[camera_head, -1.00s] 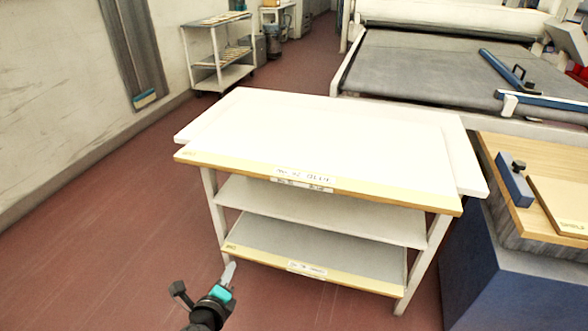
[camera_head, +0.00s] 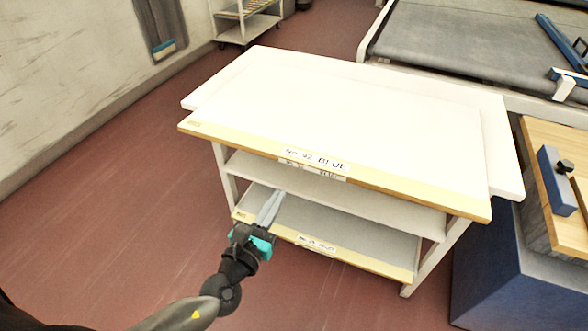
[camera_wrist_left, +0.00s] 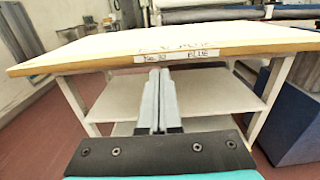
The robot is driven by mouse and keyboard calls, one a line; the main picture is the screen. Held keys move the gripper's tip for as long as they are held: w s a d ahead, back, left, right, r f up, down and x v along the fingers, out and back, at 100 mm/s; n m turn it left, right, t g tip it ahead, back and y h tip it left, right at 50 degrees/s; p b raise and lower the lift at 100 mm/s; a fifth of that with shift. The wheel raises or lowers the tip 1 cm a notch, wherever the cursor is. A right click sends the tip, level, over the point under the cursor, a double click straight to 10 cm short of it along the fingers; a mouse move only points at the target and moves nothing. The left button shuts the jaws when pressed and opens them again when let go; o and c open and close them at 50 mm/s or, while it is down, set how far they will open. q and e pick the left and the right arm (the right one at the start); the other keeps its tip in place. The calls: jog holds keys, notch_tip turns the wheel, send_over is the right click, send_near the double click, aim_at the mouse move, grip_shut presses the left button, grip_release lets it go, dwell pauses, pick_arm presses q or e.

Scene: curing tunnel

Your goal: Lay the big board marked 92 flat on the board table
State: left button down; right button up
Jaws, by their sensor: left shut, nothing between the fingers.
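The big board marked 92 (camera_head: 330,110) lies flat on the white board table (camera_head: 508,165), its wooden front edge a little over the table's front. Its label reads "No. 92 BLUE". The board's front edge (camera_wrist_left: 110,62) also crosses the left wrist view. My left gripper (camera_head: 272,200) is shut and empty, in front of the table below the board's front edge, apart from the board. In the left wrist view its closed fingers (camera_wrist_left: 160,98) point at the space under the tabletop. My right gripper is not in view.
Another labelled board (camera_head: 345,258) lies on the table's lower shelf. A blue cabinet with a wooden top (camera_head: 545,215) stands close at the right. A grey-bedded machine (camera_head: 450,60) stands behind. Red floor is clear at the left.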

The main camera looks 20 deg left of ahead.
pick_arm(q)
jog(key=w, duration=0.9)
jog(key=shift+w+d, duration=0.15)
jog(key=shift+w, duration=0.05)
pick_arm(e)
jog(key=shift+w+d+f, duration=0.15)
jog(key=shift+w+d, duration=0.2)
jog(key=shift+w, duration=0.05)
